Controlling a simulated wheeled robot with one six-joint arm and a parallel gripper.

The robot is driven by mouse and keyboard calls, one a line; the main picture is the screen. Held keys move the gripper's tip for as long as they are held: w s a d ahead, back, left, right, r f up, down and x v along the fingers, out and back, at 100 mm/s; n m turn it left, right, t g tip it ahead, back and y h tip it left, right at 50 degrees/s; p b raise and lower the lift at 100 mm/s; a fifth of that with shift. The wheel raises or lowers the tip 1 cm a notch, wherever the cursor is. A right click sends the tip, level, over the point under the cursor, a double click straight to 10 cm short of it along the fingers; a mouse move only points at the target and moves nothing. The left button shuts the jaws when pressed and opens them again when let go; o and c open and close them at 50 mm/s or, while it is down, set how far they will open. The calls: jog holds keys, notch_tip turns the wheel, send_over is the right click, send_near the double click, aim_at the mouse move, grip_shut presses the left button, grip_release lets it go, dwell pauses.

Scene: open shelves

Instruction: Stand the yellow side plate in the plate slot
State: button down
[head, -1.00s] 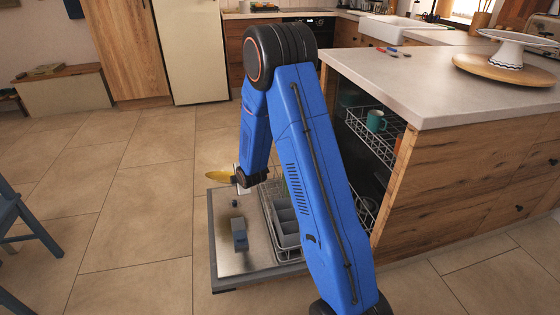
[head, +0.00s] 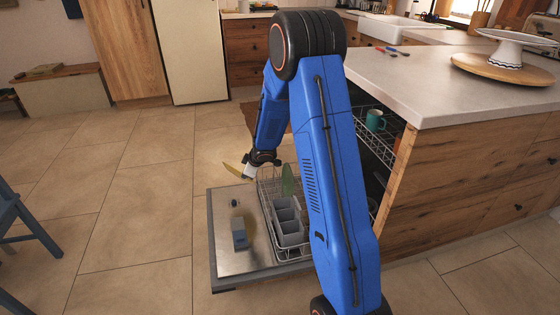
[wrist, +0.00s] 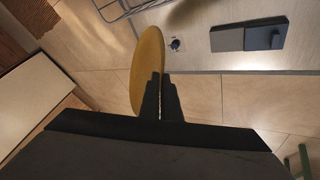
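The yellow side plate (head: 233,171) is held by my gripper (head: 247,172) above the far part of the open dishwasher door. In the wrist view the yellow plate (wrist: 147,62) is seen at a slant, its lower edge between the two dark fingers (wrist: 161,95). The lower rack (head: 266,205) is pulled out to the right of the plate. A green plate (head: 288,180) stands upright in its far part. I cannot make out which gap in the rack is the plate slot; my arm hides part of the rack.
A grey cutlery basket (head: 287,222) stands in the rack's near part. The open door (head: 225,255) carries a dispenser box (head: 239,235). A teal mug (head: 375,120) sits in the upper rack. The counter (head: 420,90) overhangs on the right.

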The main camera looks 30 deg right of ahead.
jog(key=s+d+r+m+t+y, duration=0.1)
jog(key=s+d+r+m, duration=0.1)
jog(key=d+m, duration=0.4)
jog(key=s+d+r+m+t+y, duration=0.1)
jog(key=s+d+r+m, duration=0.15)
jog(key=d, duration=0.65)
notch_tip(320, 180, down, 12)
jog(key=shift+a+m, duration=0.15)
jog(key=shift+m, duration=0.2)
dwell(0.5)
dwell(0.4)
jog(key=c, duration=1.9)
grip_release()
jog(key=v, duration=1.7)
jog(key=shift+w+a+r, duration=0.1)
jog(key=shift+a+r, duration=0.15)
jog(key=shift+r, duration=0.2)
